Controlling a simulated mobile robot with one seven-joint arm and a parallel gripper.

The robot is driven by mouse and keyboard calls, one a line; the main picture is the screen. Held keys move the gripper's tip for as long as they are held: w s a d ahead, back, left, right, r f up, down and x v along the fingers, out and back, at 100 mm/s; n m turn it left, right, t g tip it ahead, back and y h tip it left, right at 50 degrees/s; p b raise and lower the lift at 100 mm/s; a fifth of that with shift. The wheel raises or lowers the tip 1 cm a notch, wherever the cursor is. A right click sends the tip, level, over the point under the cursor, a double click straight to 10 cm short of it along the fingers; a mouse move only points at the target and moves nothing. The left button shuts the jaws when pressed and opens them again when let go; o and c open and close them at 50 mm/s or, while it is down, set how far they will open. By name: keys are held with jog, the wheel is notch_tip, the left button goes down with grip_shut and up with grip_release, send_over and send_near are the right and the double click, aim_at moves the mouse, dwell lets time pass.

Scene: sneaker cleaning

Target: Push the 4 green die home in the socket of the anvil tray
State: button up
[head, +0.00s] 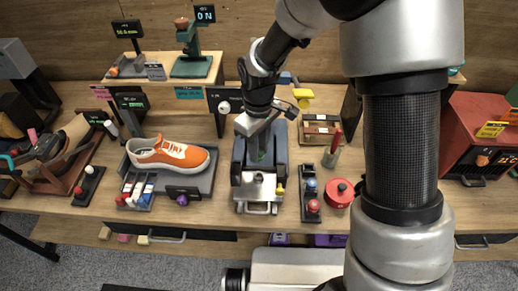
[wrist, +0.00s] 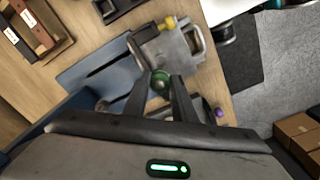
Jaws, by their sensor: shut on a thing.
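My gripper (wrist: 162,88) is shut on the green die (wrist: 161,80), a small round green piece between the fingertips in the wrist view. In the head view my gripper (head: 258,125) reaches down over the grey press in the middle of the bench. The anvil tray (wrist: 172,52) looks to be the silver metal part just beyond the die in the wrist view; it also shows at the front of the press in the head view (head: 258,188). The socket is hidden, and I cannot tell whether the die touches it.
An orange sneaker (head: 168,153) lies on a grey tray to the left. A rack with red and blue knobs (head: 311,200) and a red round pot (head: 339,193) stand to the right. A yellow knob (wrist: 170,22) sits beside the metal part. Floor shows beyond the bench's front edge.

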jog(key=shift+f+b, duration=1.8)
jog(key=shift+f, duration=1)
jog(key=shift+f+b, duration=1.4)
jog(key=shift+f, duration=0.3)
jog(key=o, duration=1.2)
jog(key=shift+c, duration=0.2)
jog(key=shift+r, duration=0.1)
notch_tip(320, 180, up, 8)
jog(key=shift+f, duration=0.25)
jog(key=shift+s+f, duration=0.1)
jog(key=shift+s, duration=0.05)
